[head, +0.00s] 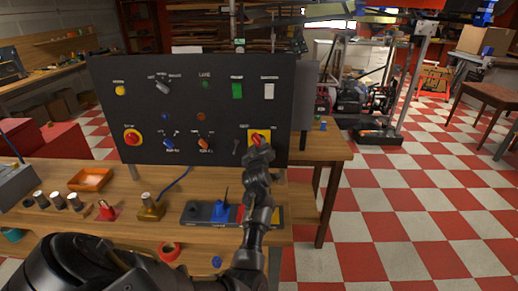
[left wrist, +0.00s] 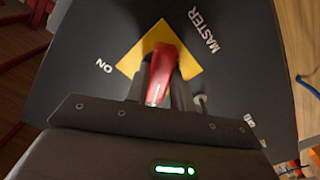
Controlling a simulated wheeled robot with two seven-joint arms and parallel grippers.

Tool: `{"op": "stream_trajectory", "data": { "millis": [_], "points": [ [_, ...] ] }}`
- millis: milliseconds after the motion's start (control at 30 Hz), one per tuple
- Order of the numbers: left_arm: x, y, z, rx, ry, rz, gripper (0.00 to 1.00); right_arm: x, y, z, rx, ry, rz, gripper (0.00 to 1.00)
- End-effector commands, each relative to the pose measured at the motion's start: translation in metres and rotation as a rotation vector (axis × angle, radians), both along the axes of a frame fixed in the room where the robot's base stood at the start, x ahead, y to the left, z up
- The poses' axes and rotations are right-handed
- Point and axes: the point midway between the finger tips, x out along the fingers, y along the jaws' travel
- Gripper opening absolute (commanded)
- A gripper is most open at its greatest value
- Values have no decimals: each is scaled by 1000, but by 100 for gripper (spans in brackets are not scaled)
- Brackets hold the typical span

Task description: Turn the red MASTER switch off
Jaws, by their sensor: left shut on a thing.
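The red MASTER switch (head: 257,138) sits on a yellow square plate (head: 267,132) at the lower right of the black upright panel (head: 110,100). My left gripper (head: 258,149) is at the switch and partly covers it in the head view. In the left wrist view, the red switch handle (left wrist: 162,72) lies between the two fingers of my left gripper (left wrist: 160,88), which is shut on it. The words MASTER and ON show on the panel around the yellow plate (left wrist: 188,65). My right gripper is not in view.
The panel also carries a red knob on yellow (head: 132,137), a green switch (head: 237,90) and several other knobs and lamps. The wooden bench (head: 120,235) below holds an orange tray (head: 91,179), a red tape roll (head: 169,251) and a blue part (head: 220,211).

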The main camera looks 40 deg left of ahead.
Motion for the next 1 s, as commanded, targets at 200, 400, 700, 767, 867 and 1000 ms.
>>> {"op": "stream_trajectory", "data": {
  "millis": [200, 400, 700, 767, 867, 1000],
  "points": [
    [0, 0, 0, -93, -71, 1, 1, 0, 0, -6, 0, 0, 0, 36],
    [0, 0, 0, -139, -107, 1, 1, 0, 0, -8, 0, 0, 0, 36],
    [0, 0, 1, -157, -119, 0, 1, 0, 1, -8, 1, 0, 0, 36],
    [0, 0, 1, -157, -119, 0, 1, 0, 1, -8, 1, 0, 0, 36],
    [0, 0, 1, -156, -120, 1, 1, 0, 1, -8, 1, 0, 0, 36],
    [0, 0, 1, -156, -120, 1, 30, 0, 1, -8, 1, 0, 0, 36]
  ]
}}
